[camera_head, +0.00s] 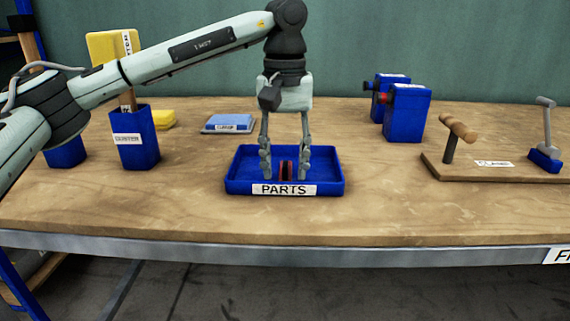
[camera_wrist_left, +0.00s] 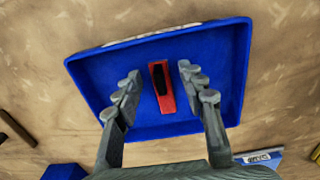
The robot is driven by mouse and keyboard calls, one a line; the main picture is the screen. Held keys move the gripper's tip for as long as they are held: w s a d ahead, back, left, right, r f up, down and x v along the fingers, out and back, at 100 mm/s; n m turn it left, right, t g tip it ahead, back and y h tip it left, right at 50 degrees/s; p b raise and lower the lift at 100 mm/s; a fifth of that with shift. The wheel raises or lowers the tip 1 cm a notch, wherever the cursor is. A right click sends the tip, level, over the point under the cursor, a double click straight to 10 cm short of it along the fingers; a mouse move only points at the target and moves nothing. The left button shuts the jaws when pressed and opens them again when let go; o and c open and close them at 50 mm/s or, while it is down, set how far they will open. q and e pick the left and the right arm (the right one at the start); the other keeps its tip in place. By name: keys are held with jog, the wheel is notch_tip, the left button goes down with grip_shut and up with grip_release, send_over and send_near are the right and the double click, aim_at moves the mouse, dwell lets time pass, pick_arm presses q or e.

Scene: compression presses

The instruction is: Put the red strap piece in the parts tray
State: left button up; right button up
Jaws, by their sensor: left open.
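The red strap piece (camera_wrist_left: 168,102) lies in the blue parts tray (camera_wrist_left: 95,70), near the tray's middle, with a dark strip along its top. In the head view the red strap piece (camera_head: 286,170) shows just behind the PARTS label of the tray (camera_head: 336,172). My left gripper (camera_head: 286,172) points straight down into the tray. In the left wrist view its fingers (camera_wrist_left: 160,85) are open, one on each side of the piece, with a gap on both sides. My right gripper is in neither view.
Blue presses (camera_head: 407,112) stand at the back right. A wooden board (camera_head: 465,172) with a handle is at the right. A blue bin (camera_head: 135,150) stands at the left, and a blue-grey block (camera_head: 228,123) lies behind the tray. The table front is clear.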

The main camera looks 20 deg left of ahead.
aim_at(285, 164)
pick_arm(q)
notch_tip(285, 164, up, 7)
jog(key=shift+r, duration=0.15)
notch_tip(285, 164, up, 4)
jog(key=shift+r+p, duration=0.2)
jog(key=shift+p, duration=0.4)
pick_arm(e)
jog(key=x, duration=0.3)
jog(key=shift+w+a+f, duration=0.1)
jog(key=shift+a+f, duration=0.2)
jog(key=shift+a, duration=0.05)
